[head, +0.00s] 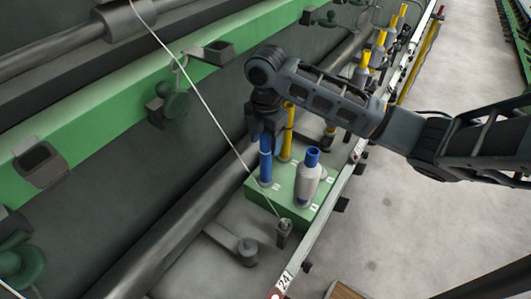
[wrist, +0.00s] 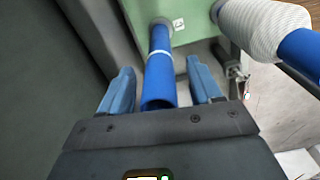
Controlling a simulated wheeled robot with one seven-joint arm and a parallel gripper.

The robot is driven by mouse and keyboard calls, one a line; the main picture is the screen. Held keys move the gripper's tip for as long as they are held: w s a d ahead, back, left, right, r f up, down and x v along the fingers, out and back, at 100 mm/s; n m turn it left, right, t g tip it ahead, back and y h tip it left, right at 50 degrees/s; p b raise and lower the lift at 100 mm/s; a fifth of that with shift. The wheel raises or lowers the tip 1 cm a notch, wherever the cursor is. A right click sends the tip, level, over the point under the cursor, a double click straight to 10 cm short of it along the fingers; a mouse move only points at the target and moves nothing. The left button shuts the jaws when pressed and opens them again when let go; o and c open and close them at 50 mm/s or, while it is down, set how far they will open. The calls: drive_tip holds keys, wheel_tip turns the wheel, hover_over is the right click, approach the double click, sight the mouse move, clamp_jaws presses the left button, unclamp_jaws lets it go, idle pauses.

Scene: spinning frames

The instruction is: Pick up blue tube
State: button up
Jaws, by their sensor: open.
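A blue tube (head: 265,160) stands upright at the left side of the green block, below my gripper in the head view. In the wrist view the blue tube (wrist: 160,70) lies between my two fingers, with its open end toward the palm and a pale band near its far end. My gripper (wrist: 160,85) is open, a finger on each side of the tube, with gaps visible. In the head view my gripper (head: 265,128) is at the tube's top. A second blue tube (head: 312,157) carries a pale yarn bobbin; this one also shows at the wrist view's right (wrist: 298,48).
The green block (head: 288,196) also holds a yellow tube (head: 288,135) close behind my gripper. A thin thread (head: 205,100) runs down to a small metal guide (head: 283,228). Several yellow-topped bobbins (head: 365,65) line the rail. Open floor (head: 420,230) lies right.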

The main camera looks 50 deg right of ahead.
drive_tip(key=shift+f, duration=0.25)
drive_tip(key=shift+c, duration=0.5)
clamp_jaws()
